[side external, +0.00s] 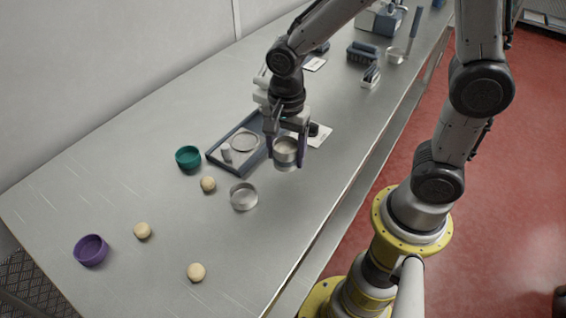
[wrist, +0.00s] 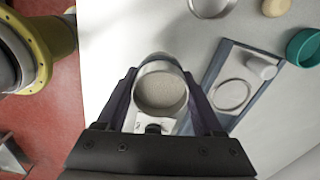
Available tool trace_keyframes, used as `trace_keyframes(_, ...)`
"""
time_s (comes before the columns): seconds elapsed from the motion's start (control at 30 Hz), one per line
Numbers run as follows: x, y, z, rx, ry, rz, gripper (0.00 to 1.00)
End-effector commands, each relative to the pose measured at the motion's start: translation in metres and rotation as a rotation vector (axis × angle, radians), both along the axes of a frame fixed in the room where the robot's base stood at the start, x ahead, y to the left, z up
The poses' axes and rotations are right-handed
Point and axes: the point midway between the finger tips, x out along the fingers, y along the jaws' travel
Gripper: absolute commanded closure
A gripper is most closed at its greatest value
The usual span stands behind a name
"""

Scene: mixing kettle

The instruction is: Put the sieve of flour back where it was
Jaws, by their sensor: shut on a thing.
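My gripper (side external: 284,155) is shut on the sieve of flour (side external: 286,150), a round metal sieve with pale flour inside. It is held upright and seems to be above the table, beside the right end of the tray. In the wrist view the sieve (wrist: 160,90) sits between the two fingers, its flour surface facing the camera. The blue-grey tray (side external: 222,165) lies on the table and holds a flat metal ring (side external: 244,142) and a small white cylinder (side external: 226,153). These also show in the wrist view, the ring (wrist: 231,95) right of my gripper.
An empty metal ring (side external: 244,196) stands in front of the tray. A teal bowl (side external: 188,157), a purple bowl (side external: 91,250) and several dough balls (side external: 196,272) lie to the left. Brushes (side external: 364,52) and a scoop (side external: 395,55) are at the back.

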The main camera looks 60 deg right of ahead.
Motion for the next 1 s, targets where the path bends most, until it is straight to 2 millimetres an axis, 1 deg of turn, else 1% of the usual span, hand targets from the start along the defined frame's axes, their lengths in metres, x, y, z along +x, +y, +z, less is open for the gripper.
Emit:
trace_keyframes(0.13, 0.007, 0.001, -0.010, 0.000, 0.003, 0.000, 0.93)
trace_keyframes(0.3, 0.006, 0.001, -0.033, -0.001, 0.004, 0.000, 0.93)
trace_keyframes(0.37, 0.007, 0.001, -0.037, 0.000, 0.003, 0.000, 0.93)
trace_keyframes(0.8, 0.007, 0.001, -0.043, 0.000, 0.000, 0.000, 0.93)
trace_keyframes(0.83, 0.007, 0.001, -0.043, 0.000, 0.000, 0.000, 0.28)
trace_keyframes(0.97, 0.007, 0.001, -0.043, 0.000, 0.000, 0.000, 0.04)
trace_keyframes(1.0, 0.007, 0.001, -0.043, 0.000, 0.000, 0.000, 0.01)
